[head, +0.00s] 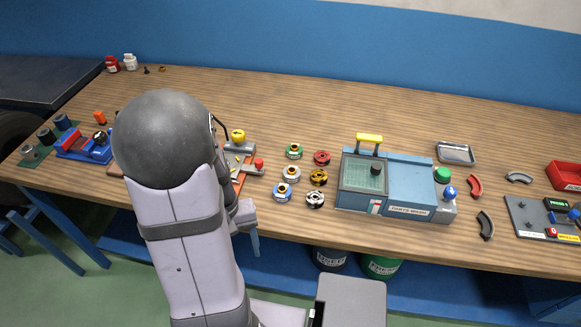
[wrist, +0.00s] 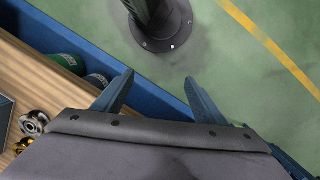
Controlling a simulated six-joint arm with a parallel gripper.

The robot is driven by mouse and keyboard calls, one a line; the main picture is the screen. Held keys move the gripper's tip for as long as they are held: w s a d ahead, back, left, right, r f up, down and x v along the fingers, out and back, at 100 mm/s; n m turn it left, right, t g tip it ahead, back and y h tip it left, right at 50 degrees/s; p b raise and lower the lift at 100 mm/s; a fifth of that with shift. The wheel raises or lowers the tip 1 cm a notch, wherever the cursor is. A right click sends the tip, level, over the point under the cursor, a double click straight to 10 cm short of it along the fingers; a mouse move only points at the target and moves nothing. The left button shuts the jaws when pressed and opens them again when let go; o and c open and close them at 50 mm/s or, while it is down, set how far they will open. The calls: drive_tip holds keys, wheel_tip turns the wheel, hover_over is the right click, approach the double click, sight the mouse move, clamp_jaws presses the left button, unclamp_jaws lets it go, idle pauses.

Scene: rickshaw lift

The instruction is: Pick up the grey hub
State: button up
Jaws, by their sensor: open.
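A grey metal hub (head: 315,199) lies on the wooden table, nearest the front edge in the right column of a small group of hubs. It also shows at the left edge of the wrist view (wrist: 33,122). Another pale grey hub (head: 291,174) lies in the left column, behind the blue one. My gripper (wrist: 160,80) is open and empty, with green floor between its fingers. In the head view its finger (head: 255,242) shows at the table's front edge, left of the hubs and apart from them. My arm hides part of the table.
Close around are a green hub (head: 294,151), a red hub (head: 321,157), a gold hub (head: 318,177) and a blue hub (head: 282,192). A blue parts washer (head: 405,187) stands to their right. An orange-and-grey fixture (head: 243,168) stands to their left. Drums (head: 381,265) sit below the table.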

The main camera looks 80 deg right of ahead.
sight(292, 169)
drive_tip(key=s+d+m, duration=0.1)
drive_tip(key=s+d, duration=0.1)
drive_tip(key=d, duration=0.2)
drive_tip(key=s+d+r+m+h+p, duration=0.1)
drive_tip(key=s+d, duration=0.2)
drive_tip(key=d, duration=0.2)
drive_tip(key=s+d+m+p, duration=0.1)
drive_tip(key=s+d, duration=0.2)
drive_tip(key=d, duration=0.1)
drive_tip(key=shift+d+r+m+h, duration=0.3)
drive_tip(key=shift+d+h, duration=0.05)
drive_tip(key=shift+h, duration=0.05)
drive_tip(key=d+r+m+h, duration=0.4)
drive_tip(key=d+r+m, duration=0.1)
drive_tip(key=d, duration=0.8)
drive_tip(key=shift+w+p+x, duration=0.25)
drive_tip(key=shift+p+x, duration=0.4)
drive_tip(key=shift+x, duration=1.05)
drive_tip(key=shift+w+p+x, duration=0.2)
drive_tip(key=shift+p+x, duration=0.4)
drive_tip(key=shift+x, duration=1.15)
drive_tip(key=shift+c, duration=0.2)
drive_tip(key=c, duration=1.3)
